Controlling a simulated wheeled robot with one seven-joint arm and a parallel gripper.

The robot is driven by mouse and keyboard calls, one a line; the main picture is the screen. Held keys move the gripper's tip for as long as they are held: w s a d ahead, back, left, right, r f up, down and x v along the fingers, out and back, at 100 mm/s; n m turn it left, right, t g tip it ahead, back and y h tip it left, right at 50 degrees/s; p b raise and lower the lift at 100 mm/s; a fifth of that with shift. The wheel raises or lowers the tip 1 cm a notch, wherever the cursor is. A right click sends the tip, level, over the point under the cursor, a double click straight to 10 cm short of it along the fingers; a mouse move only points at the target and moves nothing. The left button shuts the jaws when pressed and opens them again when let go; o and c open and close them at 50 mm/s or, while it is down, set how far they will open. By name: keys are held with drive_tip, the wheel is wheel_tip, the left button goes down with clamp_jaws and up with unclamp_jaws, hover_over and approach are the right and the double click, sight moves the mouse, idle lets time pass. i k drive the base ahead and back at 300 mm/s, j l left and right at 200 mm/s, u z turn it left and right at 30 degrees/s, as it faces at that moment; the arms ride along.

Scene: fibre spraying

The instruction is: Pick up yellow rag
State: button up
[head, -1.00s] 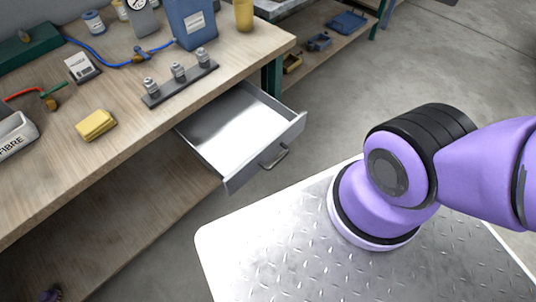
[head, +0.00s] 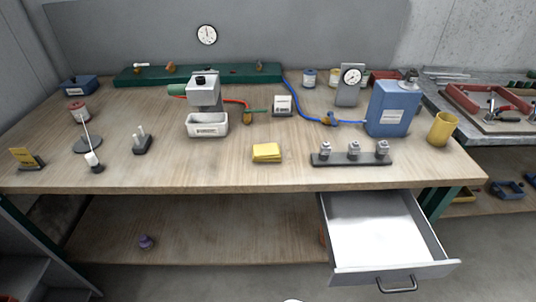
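The yellow rag (head: 266,152) lies folded on the wooden workbench (head: 226,176), near the middle of its front half. It is fully visible and nothing touches it. My gripper is not in view.
Behind the rag stand a white bin (head: 207,124) under a grey device and a small white card block (head: 282,105). To its right is a rack with metal fittings (head: 352,159). An empty drawer (head: 386,237) is pulled open below the bench's right front.

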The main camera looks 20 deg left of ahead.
sight(270, 152)
drive_tip(key=k+j, duration=0.1)
drive_tip(key=j, duration=0.2)
drive_tip(key=k+j, duration=0.15)
drive_tip(key=j, duration=0.15)
drive_tip(key=k+j+u, duration=0.1)
drive_tip(key=j, duration=0.15)
drive_tip(key=i+j, duration=0.15)
drive_tip(key=j, duration=0.25)
drive_tip(key=i+j+u, duration=0.1)
drive_tip(key=j, duration=0.3)
drive_tip(key=i+j, duration=0.2)
drive_tip(key=j, duration=0.2)
drive_tip(key=i+j+u, duration=0.1)
drive_tip(key=i+j, duration=0.2)
drive_tip(key=i, duration=0.2)
